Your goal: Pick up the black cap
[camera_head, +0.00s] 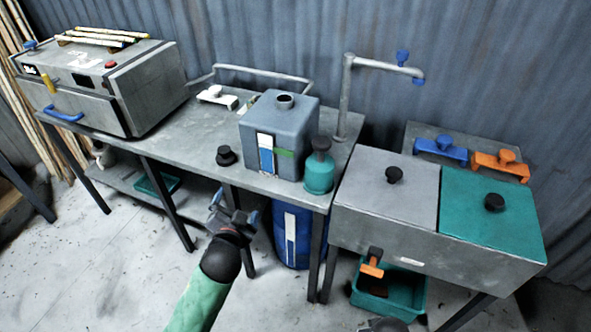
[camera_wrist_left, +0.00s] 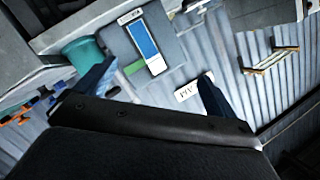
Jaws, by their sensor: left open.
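The black cap (camera_head: 227,156) sits upright on the grey metal table (camera_head: 203,130), left of the blue-grey box (camera_head: 268,142), in the head view. I cannot make it out in the left wrist view. My left gripper (camera_head: 235,207) is open and empty, in front of the table's front edge and nearer the camera than the cap. Its two blue fingers stand apart in the left wrist view (camera_wrist_left: 152,88).
A teal bottle (camera_head: 319,172) with a dark top stands right of the box. A white clamp (camera_head: 216,97) lies behind the cap, and a grey machine (camera_head: 105,85) stands at the left. Lidded tanks (camera_head: 388,205) stand at the right. The tabletop around the cap is clear.

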